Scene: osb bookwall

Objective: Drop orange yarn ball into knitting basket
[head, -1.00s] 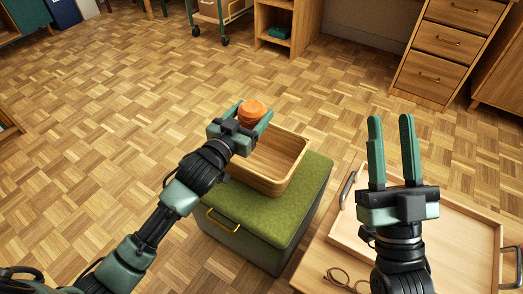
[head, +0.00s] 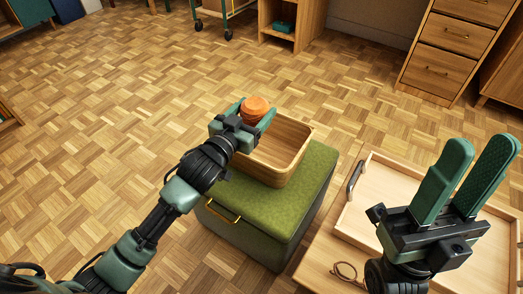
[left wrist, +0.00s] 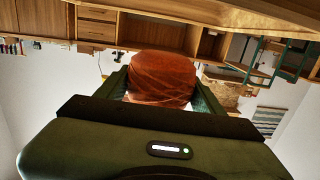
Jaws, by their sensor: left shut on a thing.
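The orange yarn ball (head: 257,108) is held between the green fingers of my left gripper (head: 252,112), which is shut on it. The ball also shows in the left wrist view (left wrist: 161,76), between the fingers. The knitting basket (head: 290,163) is an open wooden box with rounded corners on a green cushioned box. My left gripper and the ball are at the basket's far left side in the head view; I cannot tell their height above it. My right gripper (head: 478,170) is open and empty above the wooden tray at the right.
The green box (head: 309,196) with a brass handle bears the basket. A wooden tray (head: 378,215) with dark handles lies at the right, with round glasses (head: 346,272) beside it. A drawer cabinet (head: 447,50) and a wheeled cart (head: 226,14) stand at the back. The parquet floor between is clear.

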